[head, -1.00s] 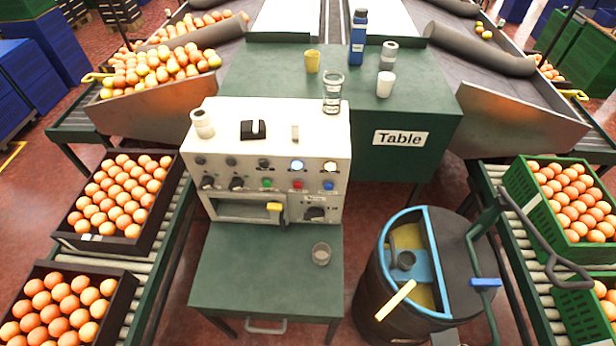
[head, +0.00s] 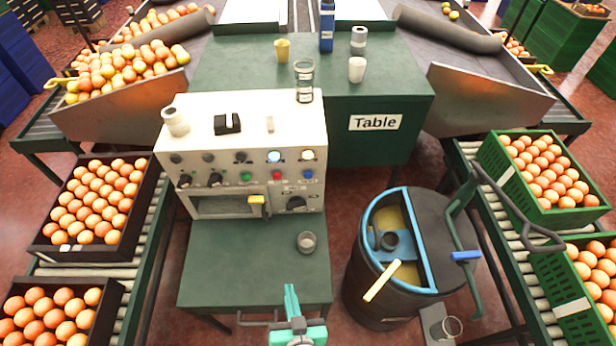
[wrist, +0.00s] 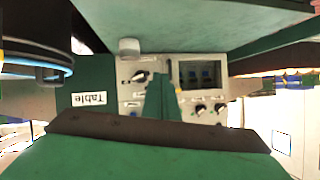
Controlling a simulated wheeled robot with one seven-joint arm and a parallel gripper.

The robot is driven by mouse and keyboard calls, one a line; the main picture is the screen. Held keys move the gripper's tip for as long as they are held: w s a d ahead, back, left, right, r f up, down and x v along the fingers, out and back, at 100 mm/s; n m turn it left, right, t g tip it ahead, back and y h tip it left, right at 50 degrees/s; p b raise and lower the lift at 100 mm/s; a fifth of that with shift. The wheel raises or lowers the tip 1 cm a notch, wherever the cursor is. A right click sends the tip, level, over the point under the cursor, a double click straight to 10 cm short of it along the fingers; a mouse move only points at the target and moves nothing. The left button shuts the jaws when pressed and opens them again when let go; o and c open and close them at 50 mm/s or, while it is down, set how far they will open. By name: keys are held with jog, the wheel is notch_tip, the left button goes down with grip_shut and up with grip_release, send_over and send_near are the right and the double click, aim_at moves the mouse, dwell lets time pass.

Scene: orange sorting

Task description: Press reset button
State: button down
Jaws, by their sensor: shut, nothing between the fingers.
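The cream control panel (head: 240,140) stands on a green stand. Its front carries black knobs, two lit buttons, a green button (head: 246,177), a red button (head: 277,175) and a blue button (head: 308,174). Their labels are too small to read, so I cannot tell which is reset. My gripper (head: 291,292) is shut and empty, low in the head view, in front of the stand and apart from the panel. In the wrist view, which looks upside down, my green fingers (wrist: 160,82) overlap the panel (wrist: 207,122) and hide part of its front.
A dark barrel with a blue rim (head: 368,270) is to the right. A black crate (head: 140,205) and a green crate (head: 490,155) of oranges lie on side conveyors. Cups stand on the table behind.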

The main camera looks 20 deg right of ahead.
aim_at(308, 175)
jog(key=w+d+r+n+y, duration=0.1)
jog(key=w+d+r+y, duration=0.15)
jog(key=w, duration=0.35)
jog(key=w+d+r+y, duration=0.1)
jog(key=w+d, duration=0.2)
jog(key=w, duration=0.3)
jog(key=w+d+r+n+g+y, duration=0.1)
jog(key=w+d+r+n+y, duration=0.1)
jog(key=d+r+n, duration=0.2)
notch_tip(308, 175, up, 4)
jog(key=d, duration=0.2)
jog(key=shift+w+d+f, duration=0.15)
jog(key=shift+w+d, duration=0.15)
jog(key=shift+w, duration=0.05)
jog(key=shift+w+a+y, duration=0.1)
jog(key=shift+w+y, duration=0.05)
jog(key=shift+y, duration=0.1)
jog(key=w+d, duration=0.2)
jog(key=w, duration=0.6)
jog(key=shift+d, duration=0.25)
jog(key=shift+w, duration=0.2)
jog(key=shift+s+d, duration=0.1)
